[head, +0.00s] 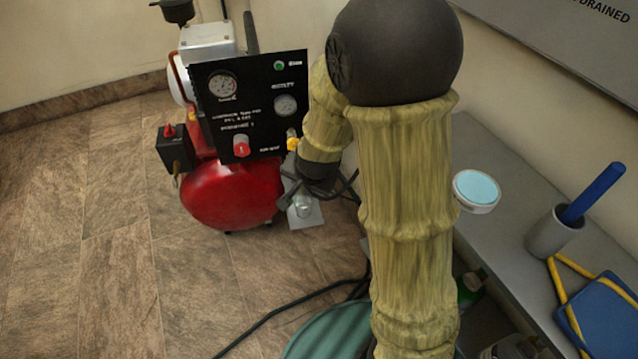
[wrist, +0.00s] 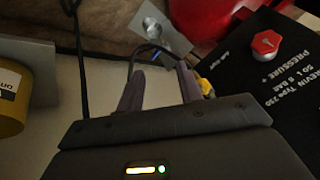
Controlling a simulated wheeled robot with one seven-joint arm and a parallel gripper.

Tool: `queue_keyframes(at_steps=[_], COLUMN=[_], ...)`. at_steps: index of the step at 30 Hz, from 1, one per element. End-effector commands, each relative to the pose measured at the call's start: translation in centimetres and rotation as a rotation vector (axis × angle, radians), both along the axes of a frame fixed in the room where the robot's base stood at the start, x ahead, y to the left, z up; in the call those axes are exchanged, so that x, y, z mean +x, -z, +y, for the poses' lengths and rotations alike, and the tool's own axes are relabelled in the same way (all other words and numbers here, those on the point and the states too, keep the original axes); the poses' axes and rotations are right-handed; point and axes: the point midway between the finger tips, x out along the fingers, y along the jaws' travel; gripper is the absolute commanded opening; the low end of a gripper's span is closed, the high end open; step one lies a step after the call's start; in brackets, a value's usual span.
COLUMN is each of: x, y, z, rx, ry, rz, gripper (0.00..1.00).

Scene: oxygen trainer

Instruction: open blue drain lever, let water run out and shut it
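A small clear bowl (head: 303,206) stands on a grey plate (head: 313,217) beside the red tank (head: 228,192). The bowl also shows in the wrist view (wrist: 152,27), beyond my fingertips. My gripper (head: 287,192) is to the left of the bowl and above it in the head view, pointing down. In the wrist view its two fingers (wrist: 158,78) stand apart with nothing held between them. A dark cable loops behind the fingers. My arm hides part of the area right of the panel.
A black panel (head: 254,105) with gauges, a red knob (head: 241,146) and a yellow knob (head: 292,142) is close to my gripper. A grey bench (head: 505,200) at right carries a cup with a blue handle (head: 595,192). Floor at left is clear.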

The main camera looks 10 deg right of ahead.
Motion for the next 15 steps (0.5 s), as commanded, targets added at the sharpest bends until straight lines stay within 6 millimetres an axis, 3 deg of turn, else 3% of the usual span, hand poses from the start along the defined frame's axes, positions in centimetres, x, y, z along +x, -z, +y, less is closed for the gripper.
queue_keyframes(at_steps=[1,6,10,15], x=[1.8,6.7,9.2,10.7], y=[1.8,6.1,9.6,14.0], z=[0.9,2.8,3.7,4.4], rx=[0.029,0.126,0.182,0.243], ry=[0.083,0.396,0.621,0.874], rz=[-0.032,-0.177,-0.31,-0.525], gripper=[0.36,0.36,0.36,0.36])
